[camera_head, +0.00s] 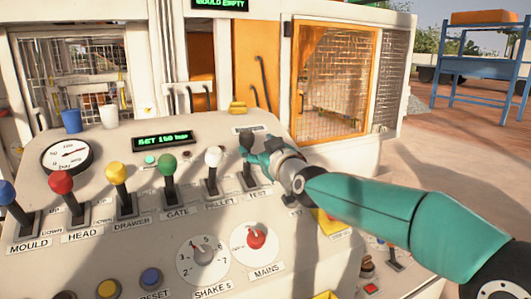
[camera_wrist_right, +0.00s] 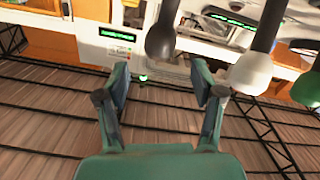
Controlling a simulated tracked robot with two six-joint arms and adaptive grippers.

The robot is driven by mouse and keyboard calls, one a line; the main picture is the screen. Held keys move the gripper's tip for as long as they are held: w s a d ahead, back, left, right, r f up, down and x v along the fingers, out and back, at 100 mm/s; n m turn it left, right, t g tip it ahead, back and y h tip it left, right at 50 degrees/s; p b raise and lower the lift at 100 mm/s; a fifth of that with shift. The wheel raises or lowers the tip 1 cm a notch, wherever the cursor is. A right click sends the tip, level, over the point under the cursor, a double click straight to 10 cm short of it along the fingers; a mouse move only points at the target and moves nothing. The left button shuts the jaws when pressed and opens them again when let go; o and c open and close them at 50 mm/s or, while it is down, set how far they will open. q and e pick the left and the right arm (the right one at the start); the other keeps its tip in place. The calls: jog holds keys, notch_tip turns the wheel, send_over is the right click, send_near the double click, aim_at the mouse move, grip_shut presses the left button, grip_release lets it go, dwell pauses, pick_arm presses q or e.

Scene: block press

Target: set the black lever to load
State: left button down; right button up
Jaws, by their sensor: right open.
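The black lever has a dark round knob (camera_head: 247,139) and a dark shaft. It stands on the sloping panel to the right of the white-knobbed lever (camera_head: 213,157), above a label that seems to read TEST. My right gripper (camera_head: 260,153) is at this lever, partly overlapping it in the head view. In the right wrist view the gripper (camera_wrist_right: 160,78) is open with nothing between its fingers. The dark knob (camera_wrist_right: 160,42) shows just beyond the fingertips there; contact cannot be told. The lever's load marking is not readable. My left gripper is not in view.
Green (camera_head: 167,165), yellow (camera_head: 117,175), red (camera_head: 61,183) and blue (camera_head: 7,193) levers stand to the left. A gauge (camera_head: 66,156) and a lit display (camera_head: 162,140) are behind them. The red MAINS knob (camera_head: 255,240) is in front. Open floor lies to the right.

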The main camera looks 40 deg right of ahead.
jog(key=v, duration=0.4)
jog(key=shift+f, duration=0.1)
dwell(0.4)
